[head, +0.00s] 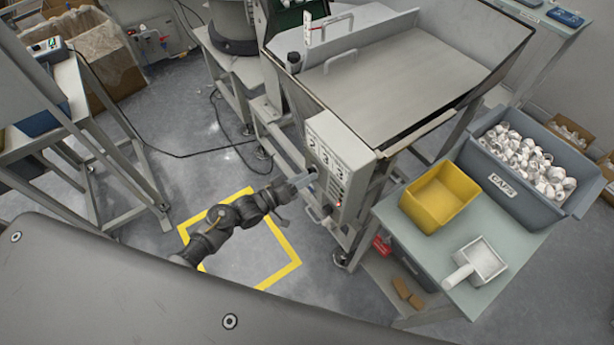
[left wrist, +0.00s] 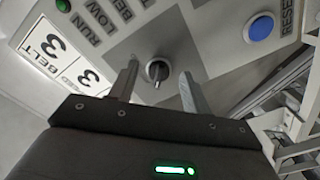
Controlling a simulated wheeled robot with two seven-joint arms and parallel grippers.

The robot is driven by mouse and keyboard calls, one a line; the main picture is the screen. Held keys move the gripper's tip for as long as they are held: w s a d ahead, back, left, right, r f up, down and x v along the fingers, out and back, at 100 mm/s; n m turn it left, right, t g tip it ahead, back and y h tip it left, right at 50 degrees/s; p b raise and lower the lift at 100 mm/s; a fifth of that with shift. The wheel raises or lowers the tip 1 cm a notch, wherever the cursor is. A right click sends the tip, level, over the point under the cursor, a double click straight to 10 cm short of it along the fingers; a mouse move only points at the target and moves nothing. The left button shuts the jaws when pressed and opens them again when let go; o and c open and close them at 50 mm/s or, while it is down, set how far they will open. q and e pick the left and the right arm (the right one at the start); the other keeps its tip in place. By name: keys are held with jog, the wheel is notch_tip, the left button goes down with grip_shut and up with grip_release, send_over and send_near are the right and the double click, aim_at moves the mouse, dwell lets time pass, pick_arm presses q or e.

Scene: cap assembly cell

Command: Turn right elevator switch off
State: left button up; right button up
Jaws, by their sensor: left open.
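A grey control box (head: 340,170) with a light panel of numbered labels and small controls stands on the side of the large metal hopper. My left gripper (head: 304,180) is at the panel's lower left part. In the left wrist view the gripper (left wrist: 158,84) is open, with one finger on each side of a small dark rotary switch (left wrist: 158,70). The switch's lever points down toward the gripper, and I cannot tell whether the fingers touch it. Labels beside it read BELT, RUN and LOW; no elevator label is readable. My right gripper is not in view.
A blue RESET button (left wrist: 261,27) and a green light (left wrist: 63,5) are on the panel. A side table with a yellow bin (head: 440,197), a white scoop (head: 480,263) and a grey tub of caps (head: 490,175) stands right of the box. Yellow-marked floor (head: 240,262) lies below my arm.

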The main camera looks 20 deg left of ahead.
pick_arm(q)
jog(key=b+v, duration=0.1)
jog(key=v, duration=0.8)
jog(key=shift+s+a, duration=0.2)
jog(key=shift+s, duration=0.1)
jog(key=s+a+f+m+g+y, duration=0.1)
jog(key=s+a+f+g+y, duration=0.15)
jog(key=f, duration=0.65)
jog(key=s+a+f+m+g+y, duration=0.1)
jog(key=s+a+f+y, duration=0.3)
jog(key=f, duration=0.5)
jog(key=s+a+f+m+g+y, duration=0.1)
jog(key=s+a+f+g+y, duration=0.2)
jog(key=f, duration=0.6)
jog(key=s+d+f+g+y, duration=0.1)
jog(key=s+f+g, duration=0.2)
jog(key=s, duration=1.1)
jog(key=s+d+f+g+y, duration=0.1)
jog(key=s+f+g, duration=0.2)
jog(key=s+f, duration=0.7)
jog(key=s, duration=0.4)
jog(key=shift+s+m, duration=0.35)
jog(key=shift+m, duration=0.05)
jog(key=shift+s+d+f, duration=0.1)
jog(key=shift+s+d, duration=0.05)
jog(key=shift+d, duration=0.1)
jog(key=shift+c, duration=0.2)
